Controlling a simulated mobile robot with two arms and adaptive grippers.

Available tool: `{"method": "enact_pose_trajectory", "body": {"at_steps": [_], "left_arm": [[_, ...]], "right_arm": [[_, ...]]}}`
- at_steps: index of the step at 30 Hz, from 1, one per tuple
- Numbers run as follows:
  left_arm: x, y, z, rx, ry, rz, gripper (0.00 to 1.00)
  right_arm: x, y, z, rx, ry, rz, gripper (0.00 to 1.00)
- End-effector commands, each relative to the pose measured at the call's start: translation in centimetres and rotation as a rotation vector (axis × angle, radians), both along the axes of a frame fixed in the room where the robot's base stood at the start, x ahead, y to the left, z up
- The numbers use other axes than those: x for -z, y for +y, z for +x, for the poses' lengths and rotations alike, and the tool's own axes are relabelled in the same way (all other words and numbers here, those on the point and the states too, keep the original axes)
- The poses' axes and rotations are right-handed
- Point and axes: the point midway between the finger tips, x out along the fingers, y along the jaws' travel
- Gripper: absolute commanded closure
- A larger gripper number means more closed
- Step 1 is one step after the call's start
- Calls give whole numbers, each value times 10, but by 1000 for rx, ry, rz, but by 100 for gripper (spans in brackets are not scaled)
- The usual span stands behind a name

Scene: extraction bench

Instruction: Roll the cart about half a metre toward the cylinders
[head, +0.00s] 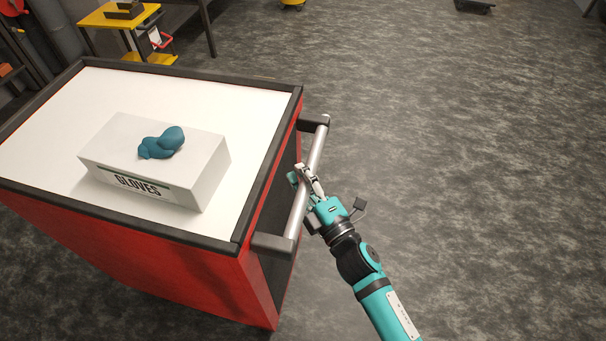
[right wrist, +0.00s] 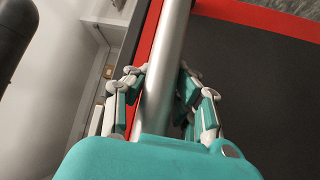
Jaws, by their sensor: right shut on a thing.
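The red cart (head: 190,262) with a white top and dark rim stands at the left of the head view. Its silver push handle (head: 318,150) runs along its right side between two dark brackets. My right gripper (head: 302,178) is shut on the handle near its middle. In the right wrist view the handle bar (right wrist: 168,70) passes between the fingers of my right gripper (right wrist: 160,95), which lie on both sides of it. My left gripper is not in view. I can make out no cylinders for certain.
A white glove box (head: 205,170) with a teal glove (head: 163,143) on it sits on the cart top. A yellow cart (head: 112,20) stands beyond, at the upper left. The grey floor (head: 450,130) to the right is clear.

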Motion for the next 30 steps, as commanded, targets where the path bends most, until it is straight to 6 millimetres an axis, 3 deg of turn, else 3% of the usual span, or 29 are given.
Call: {"method": "enact_pose_trajectory", "body": {"at_steps": [1,5,6,12,23,30], "left_arm": [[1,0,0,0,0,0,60],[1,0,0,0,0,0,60],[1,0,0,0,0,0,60],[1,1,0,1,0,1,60],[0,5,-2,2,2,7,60],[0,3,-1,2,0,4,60]], "right_arm": [[9,0,-1,6,18,-11,100],[9,0,-2,6,18,-11,100],[9,0,-2,5,18,-11,78],[7,0,-1,4,13,-8,52],[4,-2,-5,2,7,-3,51],[11,-23,-41,3,11,-4,51]]}}
